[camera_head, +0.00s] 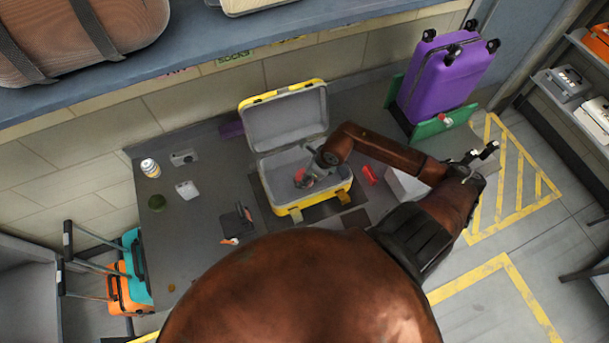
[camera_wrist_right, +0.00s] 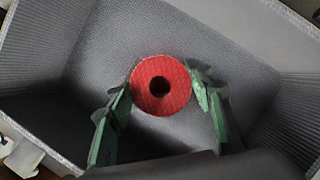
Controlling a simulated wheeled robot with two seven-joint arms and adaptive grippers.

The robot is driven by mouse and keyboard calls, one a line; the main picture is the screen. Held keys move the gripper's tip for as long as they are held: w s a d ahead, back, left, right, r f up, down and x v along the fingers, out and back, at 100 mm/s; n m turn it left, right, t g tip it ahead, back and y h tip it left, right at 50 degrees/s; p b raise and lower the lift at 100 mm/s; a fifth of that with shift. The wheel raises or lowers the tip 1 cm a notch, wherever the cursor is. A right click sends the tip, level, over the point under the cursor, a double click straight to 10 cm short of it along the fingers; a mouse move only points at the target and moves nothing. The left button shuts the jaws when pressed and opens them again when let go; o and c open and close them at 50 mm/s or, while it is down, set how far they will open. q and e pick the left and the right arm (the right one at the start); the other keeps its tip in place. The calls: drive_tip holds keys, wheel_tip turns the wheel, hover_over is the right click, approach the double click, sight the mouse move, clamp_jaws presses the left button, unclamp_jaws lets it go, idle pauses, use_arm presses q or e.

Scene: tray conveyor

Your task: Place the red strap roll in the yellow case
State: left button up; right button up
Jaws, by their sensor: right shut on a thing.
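The yellow case (camera_head: 320,199) stands open on the grey table, its lid tilted up at the back and its grey interior showing. My right gripper (camera_head: 304,179) reaches down into the open case. It is shut on the red strap roll (camera_wrist_right: 160,86), a red ring with a dark hole, held between its green-padded fingers. In the head view only a small red part of the roll (camera_head: 301,176) shows beside the gripper. The wrist view shows the grey lining around the roll; whether the roll touches the case floor I cannot tell. My left gripper is not in view.
A small red object (camera_head: 369,175) lies on the table right of the case. A purple suitcase (camera_head: 445,75) stands at the back right.

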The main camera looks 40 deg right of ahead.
drive_tip(key=o, duration=1.2)
drive_tip(key=shift+r, duration=0.1)
drive_tip(key=v, duration=1.2)
